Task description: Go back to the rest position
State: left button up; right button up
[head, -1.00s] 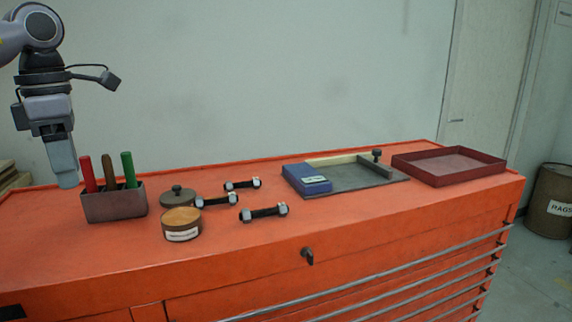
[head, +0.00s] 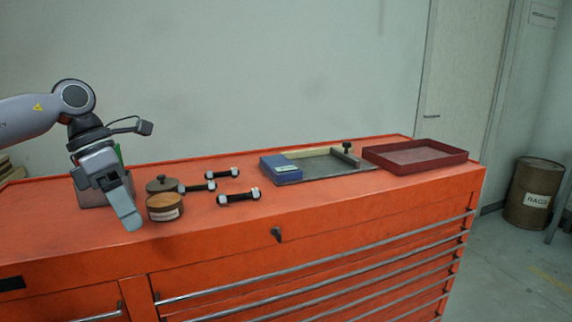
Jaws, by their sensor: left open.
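My left gripper (head: 126,205) comes in from the left and points down over the front left part of the orange tool chest (head: 330,226). Its jaws are open and nothing shows between them. It hides most of the grey holder (head: 90,193) and its handles; only a bit of a green handle (head: 117,152) shows. The round tin (head: 165,207) with a label stands just right of the gripper, apart from it in the picture. My right gripper is not in view.
A dark lid (head: 164,183) and several bolts (head: 238,197) lie right of the gripper. Farther right are a blue box (head: 281,169) on a grey plate (head: 335,168) and a red tray (head: 415,148). A rags drum (head: 533,195) stands on the floor. The chest top's front strip is clear.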

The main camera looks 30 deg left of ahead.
pick_arm(q)
jog(key=w+d+f+n+t+h+p, duration=0.1)
jog(key=w+d+f+n+t+h, duration=0.3)
jog(key=d+f+n+t, duration=0.35)
jog(key=w+d+f+n+t+h+p, duration=0.1)
jog(key=w+d+f+n+t+h, duration=0.35)
jog(key=d+f+n, duration=0.55)
jog(key=s+d+f+n+g+y, duration=0.1)
jog(key=s+d+f+n+y, duration=0.2)
jog(key=f+n, duration=0.3)
jog(key=s+d+f+n+g+y+p, duration=0.1)
jog(key=s+d+f+n+y, duration=0.2)
jog(key=s+f+n, duration=0.3)
jog(key=s+d+f+n+y, duration=0.3)
jog(key=s+f+n+y, duration=0.1)
jog(key=f+n, duration=0.4)
jog(key=shift+s+d+n+g, duration=0.3)
jog(key=shift+n+g, duration=0.1)
jog(key=shift+n, duration=0.25)
jog(key=shift+a+f+y, duration=0.1)
jog(key=shift+f+y, duration=0.05)
jog(key=shift+y, duration=0.1)
jog(key=shift+c, duration=1.1)
